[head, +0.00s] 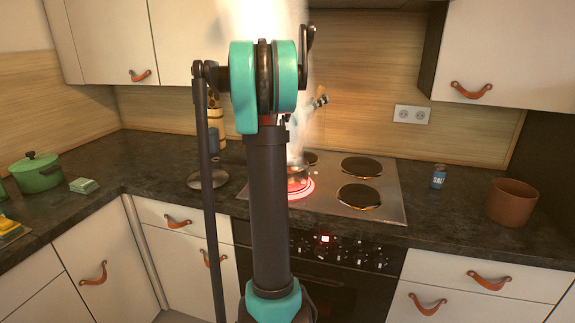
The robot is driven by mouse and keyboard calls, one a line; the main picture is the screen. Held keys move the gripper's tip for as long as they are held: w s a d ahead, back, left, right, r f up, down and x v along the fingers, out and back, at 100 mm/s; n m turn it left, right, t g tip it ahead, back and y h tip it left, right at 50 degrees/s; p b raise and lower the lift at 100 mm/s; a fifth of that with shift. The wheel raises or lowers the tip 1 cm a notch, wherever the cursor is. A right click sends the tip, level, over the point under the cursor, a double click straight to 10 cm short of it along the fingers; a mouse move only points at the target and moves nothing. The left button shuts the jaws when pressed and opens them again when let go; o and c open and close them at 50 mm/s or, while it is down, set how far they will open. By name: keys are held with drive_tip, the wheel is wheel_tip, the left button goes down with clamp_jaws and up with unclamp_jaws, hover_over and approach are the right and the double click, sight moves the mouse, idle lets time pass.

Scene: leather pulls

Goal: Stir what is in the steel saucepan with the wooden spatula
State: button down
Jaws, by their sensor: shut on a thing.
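The steel saucepan (298,172) stands on the hob's front left plate, which glows red. My arm hides its left part, and what is inside cannot be seen. White steam rises over it. My gripper (298,138) is mostly hidden behind my arm and blurred by the steam, above the saucepan. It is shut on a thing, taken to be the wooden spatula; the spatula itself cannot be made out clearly.
The hob (388,199) has other bare plates. A blue salt can (438,176) and a terracotta pot (512,203) stand to its right. A lid (222,179) lies to its left. A green pot (36,173) and a green sponge (84,185) are far left.

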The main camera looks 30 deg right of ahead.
sight(319, 88)
drive_tip(key=shift+r, duration=2.25)
